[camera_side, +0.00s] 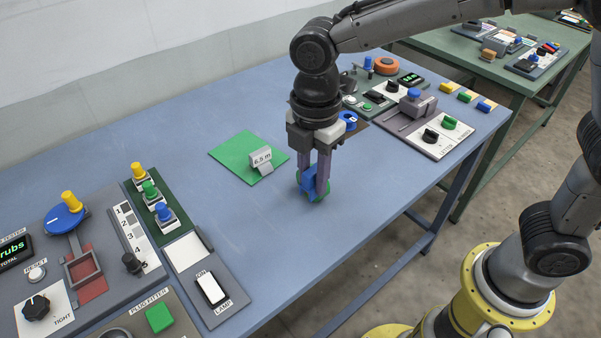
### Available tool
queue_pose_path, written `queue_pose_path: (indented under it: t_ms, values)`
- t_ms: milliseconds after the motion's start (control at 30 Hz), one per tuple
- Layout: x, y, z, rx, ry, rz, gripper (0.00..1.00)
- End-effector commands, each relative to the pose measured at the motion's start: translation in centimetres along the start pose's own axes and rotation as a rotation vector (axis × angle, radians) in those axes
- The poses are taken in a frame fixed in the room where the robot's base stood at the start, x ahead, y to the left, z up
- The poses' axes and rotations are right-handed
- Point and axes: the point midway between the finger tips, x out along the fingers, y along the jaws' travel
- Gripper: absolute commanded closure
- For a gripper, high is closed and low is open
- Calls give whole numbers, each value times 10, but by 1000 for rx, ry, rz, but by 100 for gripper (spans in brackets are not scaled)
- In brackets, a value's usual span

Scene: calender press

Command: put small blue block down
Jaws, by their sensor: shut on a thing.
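My gripper (314,185) points straight down over the middle of the blue table (262,228). Its two fingers are shut on the small blue block (308,181). I cannot tell whether the block touches the surface.
Panels with knobs and a lamp switch (210,288) fill the left front. A control panel (425,122) stands at the back right. The table's front middle is clear.

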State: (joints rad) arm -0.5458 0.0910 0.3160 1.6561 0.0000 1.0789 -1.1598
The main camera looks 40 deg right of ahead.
Motion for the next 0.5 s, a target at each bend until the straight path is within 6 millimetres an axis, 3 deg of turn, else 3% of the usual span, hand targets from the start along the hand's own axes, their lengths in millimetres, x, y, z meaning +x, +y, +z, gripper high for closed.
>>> queue_pose_path:
  t_ms: [367,500]
  values:
    - [4,-14,6,-138,0,-1,100]
    - [8,-30,38,-213,0,1,100]
